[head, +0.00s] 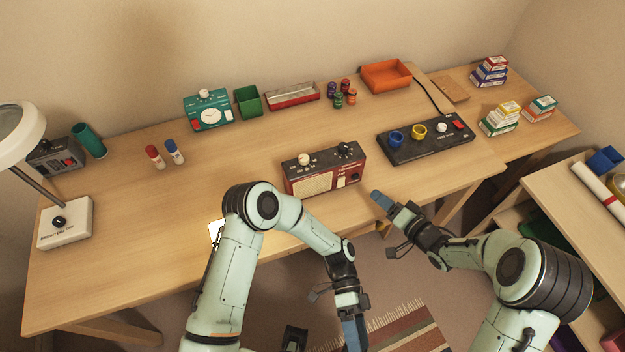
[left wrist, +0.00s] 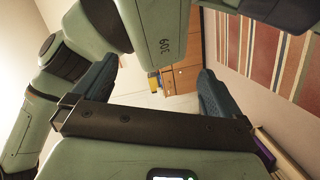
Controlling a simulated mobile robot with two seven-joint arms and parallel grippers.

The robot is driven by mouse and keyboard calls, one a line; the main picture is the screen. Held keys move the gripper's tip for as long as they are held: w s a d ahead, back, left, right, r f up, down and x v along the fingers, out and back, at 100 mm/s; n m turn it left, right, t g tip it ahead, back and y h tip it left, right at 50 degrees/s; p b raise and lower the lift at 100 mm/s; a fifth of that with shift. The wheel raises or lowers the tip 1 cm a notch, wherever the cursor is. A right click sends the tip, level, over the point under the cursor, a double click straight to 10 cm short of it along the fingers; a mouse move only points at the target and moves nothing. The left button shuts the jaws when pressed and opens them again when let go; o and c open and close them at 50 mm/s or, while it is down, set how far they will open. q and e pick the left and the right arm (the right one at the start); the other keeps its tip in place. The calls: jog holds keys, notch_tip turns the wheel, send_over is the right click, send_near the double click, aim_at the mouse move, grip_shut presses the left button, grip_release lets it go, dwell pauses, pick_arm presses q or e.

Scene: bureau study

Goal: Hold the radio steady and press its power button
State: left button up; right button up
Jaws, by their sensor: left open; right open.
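The radio (head: 322,170) stands upright near the front edge of the desk in the head view. It has a dark red front, a cream speaker grille and a dark top with a cream knob (head: 304,159) and a black knob. Which control is the power button cannot be told. My right gripper (head: 378,197) is open and empty, just right of and in front of the radio, apart from it. My left gripper (head: 354,335) hangs low in front of the desk, away from the radio. In the left wrist view its two blue fingers (left wrist: 152,88) are spread with nothing between them.
A black panel (head: 425,138) with blue and yellow rings lies right of the radio. A teal timer (head: 208,111), green bin (head: 247,101) and orange tray (head: 386,75) stand at the back. A lamp (head: 65,222) is at the left. The desk (head: 235,150) left of the radio is mostly clear.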

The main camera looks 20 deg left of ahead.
pick_arm(q)
jog(key=w+a+r+n+t, duration=0.25)
jog(key=w+t, duration=0.25)
jog(key=w, duration=0.9)
notch_tip(320, 180, up, 20)
jog(key=n+t+y, duration=0.4)
jog(key=t+y, duration=0.3)
jog(key=t, duration=0.3)
send_over(312, 162)
notch_tip(312, 162, down, 13)
jog(key=shift+s+f, duration=0.1)
jog(key=shift+f, duration=0.1)
